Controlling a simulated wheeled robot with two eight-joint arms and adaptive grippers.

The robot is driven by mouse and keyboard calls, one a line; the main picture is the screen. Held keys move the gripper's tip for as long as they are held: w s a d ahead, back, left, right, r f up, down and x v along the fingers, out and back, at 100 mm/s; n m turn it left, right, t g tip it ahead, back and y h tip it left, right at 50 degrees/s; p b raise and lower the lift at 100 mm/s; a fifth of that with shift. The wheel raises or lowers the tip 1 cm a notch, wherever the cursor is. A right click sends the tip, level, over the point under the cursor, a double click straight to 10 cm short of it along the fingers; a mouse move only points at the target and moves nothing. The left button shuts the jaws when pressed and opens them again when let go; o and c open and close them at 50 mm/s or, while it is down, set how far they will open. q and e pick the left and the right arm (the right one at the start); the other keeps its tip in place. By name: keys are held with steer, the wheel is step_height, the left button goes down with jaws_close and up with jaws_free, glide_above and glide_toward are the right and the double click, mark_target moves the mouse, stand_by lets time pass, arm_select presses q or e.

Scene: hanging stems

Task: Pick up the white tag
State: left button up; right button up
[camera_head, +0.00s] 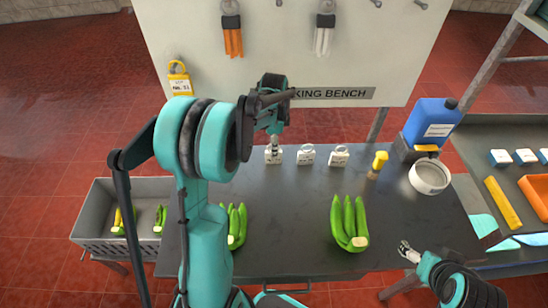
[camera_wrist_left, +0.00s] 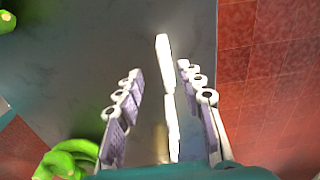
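Three small white tags with loops stand in a row at the back of the dark bench: a left one (camera_head: 273,157), a middle one (camera_head: 306,156) and a right one (camera_head: 339,157). My left gripper (camera_head: 274,142) points down over the left tag in the head view. In the left wrist view its two fingers (camera_wrist_left: 160,105) are spread, with a thin white shape (camera_wrist_left: 172,130) between them and another white shape (camera_wrist_left: 165,60) just beyond. I cannot tell whether either finger touches. My right gripper (camera_head: 407,251) is low at the right, away from the tags; its fingers are too small to judge.
Green banana bunches (camera_head: 349,222) (camera_head: 236,226) lie on the bench (camera_head: 290,255). A yellow-topped item (camera_head: 378,163), a white ring (camera_head: 429,177) and a blue jug (camera_head: 431,122) stand right. A grey crate (camera_head: 95,212) is left. A board (camera_head: 300,50) rises behind.

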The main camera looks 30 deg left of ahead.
mark_target(273, 163)
arm_select(q)
steer(key=shift+w+a+f, duration=0.1)
steer(key=shift+w+f, duration=0.1)
steer(key=shift+f, duration=0.75)
steer(key=f+b, duration=0.1)
steer(key=f, duration=0.1)
steer(key=f+b, duration=0.1)
steer(key=f, duration=0.1)
steer(key=shift+w+a+f, duration=0.15)
steer(key=shift+a+f, duration=0.05)
steer(key=shift+r, duration=0.15)
jaws_close()
